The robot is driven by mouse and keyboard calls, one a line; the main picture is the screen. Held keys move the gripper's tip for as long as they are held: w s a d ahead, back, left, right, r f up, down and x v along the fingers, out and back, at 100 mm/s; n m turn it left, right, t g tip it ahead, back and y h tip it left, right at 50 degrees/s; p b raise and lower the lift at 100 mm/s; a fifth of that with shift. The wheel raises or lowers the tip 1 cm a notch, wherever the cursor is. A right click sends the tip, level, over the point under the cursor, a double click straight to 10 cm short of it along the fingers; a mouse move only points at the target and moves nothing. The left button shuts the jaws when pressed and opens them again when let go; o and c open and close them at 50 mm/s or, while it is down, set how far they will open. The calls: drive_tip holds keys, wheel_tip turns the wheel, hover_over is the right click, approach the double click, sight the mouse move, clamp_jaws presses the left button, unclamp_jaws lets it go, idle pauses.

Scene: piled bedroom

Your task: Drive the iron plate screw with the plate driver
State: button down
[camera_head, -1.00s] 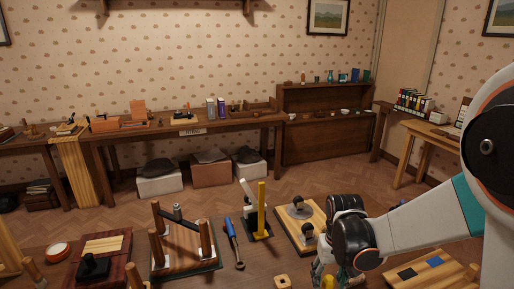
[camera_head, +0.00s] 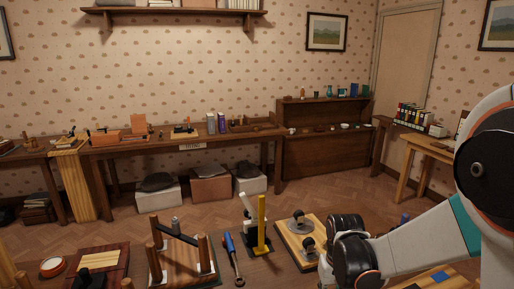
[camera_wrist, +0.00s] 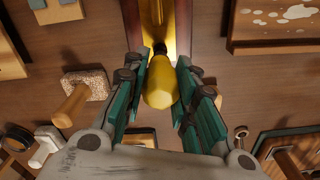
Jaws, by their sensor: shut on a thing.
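A yellow faceted handle (camera_wrist: 160,88) is between the fingers of my gripper (camera_wrist: 160,92) in the wrist view. The gripper is shut on it, and it looks like the plate driver. A dark neck shows at the handle's far end, in front of a bright yellow strip with reddish-brown sides. Whether the neck touches anything there I cannot tell. I cannot make out the iron plate screw in either view.
A wooden mallet (camera_wrist: 77,103) lies left of the gripper in the wrist view.

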drive_tip(key=shift+r+p, duration=0.45)
drive_tip(key=shift+r, duration=0.3)
idle(0.4)
drive_tip(key=shift+r+p, duration=3.8)
drive_tip(key=shift+r, duration=1.6)
